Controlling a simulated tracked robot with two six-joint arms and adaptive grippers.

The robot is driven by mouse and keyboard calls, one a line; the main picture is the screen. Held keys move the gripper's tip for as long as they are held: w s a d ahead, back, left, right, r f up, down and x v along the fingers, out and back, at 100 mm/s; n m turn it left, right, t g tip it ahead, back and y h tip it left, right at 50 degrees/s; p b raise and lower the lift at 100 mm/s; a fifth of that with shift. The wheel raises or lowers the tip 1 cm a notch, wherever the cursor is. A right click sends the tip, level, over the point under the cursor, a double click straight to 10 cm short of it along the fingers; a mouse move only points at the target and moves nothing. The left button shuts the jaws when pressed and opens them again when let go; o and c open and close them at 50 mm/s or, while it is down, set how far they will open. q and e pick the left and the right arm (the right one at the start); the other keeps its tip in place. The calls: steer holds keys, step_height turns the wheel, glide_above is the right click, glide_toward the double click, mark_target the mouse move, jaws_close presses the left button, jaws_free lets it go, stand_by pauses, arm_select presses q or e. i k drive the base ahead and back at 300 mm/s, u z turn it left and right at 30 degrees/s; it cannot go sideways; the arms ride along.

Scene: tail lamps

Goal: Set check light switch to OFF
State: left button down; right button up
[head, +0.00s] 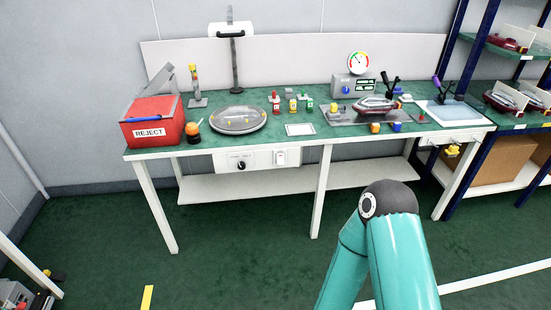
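A white control panel (257,159) is fixed to the front edge of the workbench. It carries a black rotary knob (241,165) on its left and a white rocker-like switch (280,157) on its right. The labels and the setting of both are too small to read, and I cannot tell which is the check light switch. My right arm's teal links and dark joint show at the lower right, well apart from the panel. Neither of my grippers is in view.
The green-topped bench (260,140) holds a red REJECT bin (153,121), a round plate (238,119), a gauge box (353,85) and a tail lamp (375,104). A blue shelf rack (462,45) stands at the right. The floor before the bench's left half is clear.

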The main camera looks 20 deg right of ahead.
mark_target(280, 157)
steer(key=u, duration=0.1)
steer(key=i, duration=1)
steer(key=z, duration=0.05)
